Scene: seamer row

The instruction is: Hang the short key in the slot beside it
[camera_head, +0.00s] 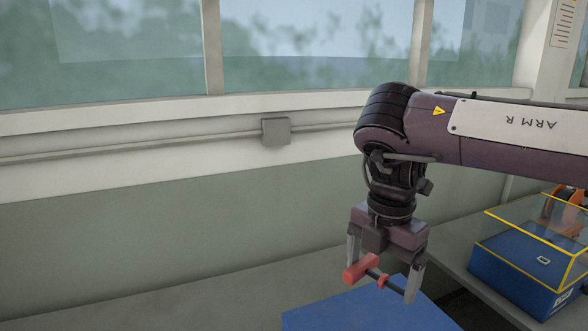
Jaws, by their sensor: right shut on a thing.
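My right gripper (382,279) points down from my right arm and is shut on a short key with a red handle (359,268). The key lies crosswise between the fingers, and its dark shaft and a second small red part show beside the handle. It appears held above a blue surface (350,312) at the bottom of the picture. I cannot tell how large the gap is. No slot shows clearly. My left gripper is not in view.
At the right, a blue box (522,276) with a clear, yellow-edged cover stands on a grey bench, with an orange object (563,214) behind. A wall with windows, a pipe and a grey junction box (276,132) closes off the back. The grey surface at lower left looks clear.

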